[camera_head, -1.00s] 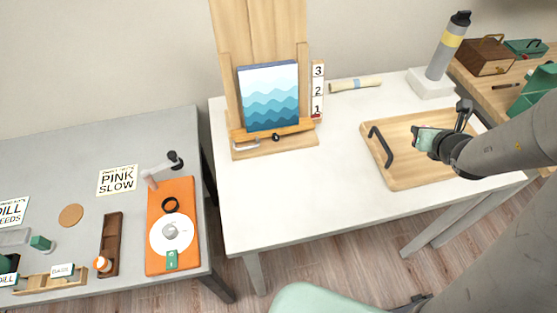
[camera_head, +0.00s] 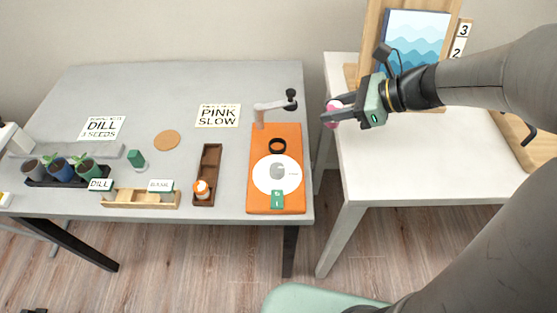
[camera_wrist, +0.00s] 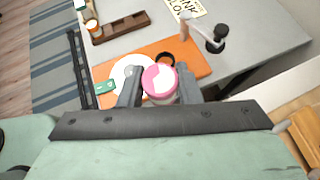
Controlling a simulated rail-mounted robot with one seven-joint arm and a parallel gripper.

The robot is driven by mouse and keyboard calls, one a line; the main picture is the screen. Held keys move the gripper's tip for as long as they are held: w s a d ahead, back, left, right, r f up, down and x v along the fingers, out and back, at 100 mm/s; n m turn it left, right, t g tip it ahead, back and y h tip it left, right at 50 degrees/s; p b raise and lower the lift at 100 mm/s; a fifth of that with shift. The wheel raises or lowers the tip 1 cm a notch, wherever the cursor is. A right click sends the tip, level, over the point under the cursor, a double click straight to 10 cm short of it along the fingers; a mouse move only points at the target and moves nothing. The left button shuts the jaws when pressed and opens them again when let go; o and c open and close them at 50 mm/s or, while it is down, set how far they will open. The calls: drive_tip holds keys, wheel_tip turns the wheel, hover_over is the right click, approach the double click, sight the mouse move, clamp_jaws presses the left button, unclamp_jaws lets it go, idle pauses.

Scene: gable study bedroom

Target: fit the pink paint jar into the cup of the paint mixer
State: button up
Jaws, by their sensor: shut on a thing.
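The pink paint jar (camera_head: 335,106) is between the fingers of my gripper (camera_head: 332,113), held in the air near the gap between the two tables. In the wrist view the jar (camera_wrist: 160,82) shows its pink rim and pale top between both fingers. The paint mixer is an orange base (camera_head: 290,133) on the grey table, left of my gripper. It carries a white disc (camera_head: 263,181) with a grey centre piece, a black ring (camera_head: 278,146) behind the disc, and a lever arm (camera_head: 270,106) with a black knob. I cannot tell for sure which part is the cup.
A "PINK SLOW" card (camera_head: 218,116) lies left of the mixer. A brown tray (camera_head: 212,155) holds an orange-and-white jar (camera_head: 202,187). The mixer's raised lever stands at its back. The white table (camera_head: 375,170) with an easel is on the right.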

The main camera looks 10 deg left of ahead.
sight(328, 124)
drive_tip(key=s+f+n+g, duration=0.1)
drive_tip(key=s+a+f, duration=0.1)
drive_tip(key=shift+s+a+f+n+g+b, duration=0.1)
drive_tip(key=shift+s+n+g+b, duration=0.2)
drive_tip(key=shift+n+g+b, duration=0.1)
drive_tip(key=w+a+f, duration=0.1)
drive_tip(key=a+f, duration=0.1)
drive_tip(key=a, duration=0.1)
drive_tip(key=w+a+f+b, duration=0.1)
drive_tip(key=a+f, duration=0.2)
drive_tip(key=a, duration=0.1)
drive_tip(key=w+a+f, duration=0.2)
drive_tip(key=a, duration=0.1)
drive_tip(key=shift+a+f, duration=0.3)
drive_tip(key=shift+f, duration=0.05)
drive_tip(key=shift+w+a+f+b, duration=0.15)
drive_tip(key=shift+a+f+b, duration=0.15)
drive_tip(key=shift+a+f, duration=0.3)
wheel_tip(328, 124, down, 3)
drive_tip(key=shift+a+r+b, duration=0.1)
drive_tip(key=shift+r+b, duration=0.05)
drive_tip(key=shift+b, duration=0.15)
drive_tip(key=shift+f, duration=0.45)
clamp_jaws()
drive_tip(key=o, duration=1)
unclamp_jaws()
drive_tip(key=shift+w+f, duration=0.1)
drive_tip(key=shift+r, duration=0.2)
